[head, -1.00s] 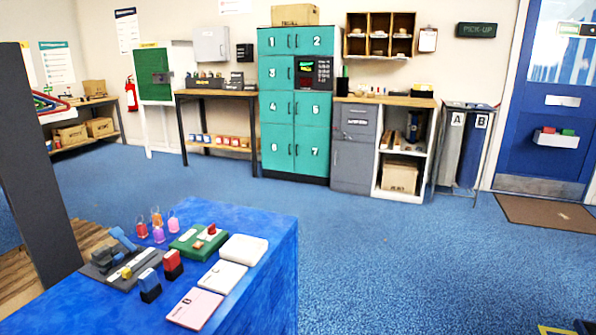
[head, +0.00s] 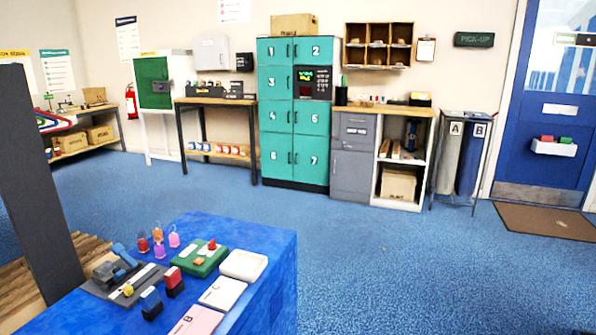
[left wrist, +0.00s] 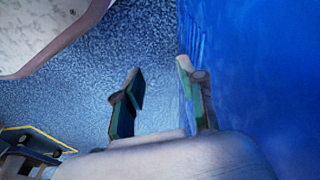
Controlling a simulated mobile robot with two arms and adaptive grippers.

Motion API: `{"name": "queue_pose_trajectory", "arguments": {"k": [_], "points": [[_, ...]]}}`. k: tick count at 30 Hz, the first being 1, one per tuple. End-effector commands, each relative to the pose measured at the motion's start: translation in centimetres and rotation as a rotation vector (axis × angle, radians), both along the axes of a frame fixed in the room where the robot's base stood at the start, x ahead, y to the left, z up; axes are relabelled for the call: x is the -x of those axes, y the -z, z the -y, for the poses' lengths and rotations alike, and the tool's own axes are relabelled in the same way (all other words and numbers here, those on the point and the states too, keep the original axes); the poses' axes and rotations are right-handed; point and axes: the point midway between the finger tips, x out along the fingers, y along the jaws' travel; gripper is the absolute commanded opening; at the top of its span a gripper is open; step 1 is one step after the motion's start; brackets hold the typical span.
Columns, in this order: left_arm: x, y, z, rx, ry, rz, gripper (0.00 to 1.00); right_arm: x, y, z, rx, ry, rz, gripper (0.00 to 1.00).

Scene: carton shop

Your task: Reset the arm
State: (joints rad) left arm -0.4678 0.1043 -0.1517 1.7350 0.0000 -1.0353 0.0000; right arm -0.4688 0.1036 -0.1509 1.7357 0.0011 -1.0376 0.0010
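My left gripper (left wrist: 162,85) shows in the left wrist view. Its two dark green fingers stand apart with nothing between them, over blue carpet and beside a blue cloth-like surface (left wrist: 270,70). Neither gripper shows in the head view, and my right gripper is in neither view.
A blue-covered table (head: 270,275) at lower left holds key tags (head: 158,243), stamps (head: 151,303), a green box (head: 200,258) and cards (head: 223,292). Teal lockers (head: 295,115), a grey cabinet (head: 352,160) and bins (head: 455,160) line the back wall. Open carpet (head: 400,260) lies between.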

Motion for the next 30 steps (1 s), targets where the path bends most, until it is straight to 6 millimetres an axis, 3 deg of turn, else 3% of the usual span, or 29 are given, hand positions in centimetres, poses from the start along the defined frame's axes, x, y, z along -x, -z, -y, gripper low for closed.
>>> {"name": "queue_pose_trajectory", "arguments": {"k": [8,15,19,24,30], "points": [[4.5,3.0,-0.6,-0.006,0.009,-0.054,0.40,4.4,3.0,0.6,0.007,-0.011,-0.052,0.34],[12.6,5.0,-2.0,-0.013,0.021,-0.105,0.40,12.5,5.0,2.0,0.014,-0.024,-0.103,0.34],[16.1,5.2,-2.7,-0.017,0.026,-0.122,0.40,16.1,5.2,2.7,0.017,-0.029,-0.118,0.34],[18.2,5.3,-3.1,-0.018,0.030,-0.129,0.40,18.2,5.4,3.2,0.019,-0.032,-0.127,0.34],[18.4,5.6,-3.2,-0.018,0.030,-0.130,0.40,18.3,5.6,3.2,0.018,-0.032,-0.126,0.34]]}}
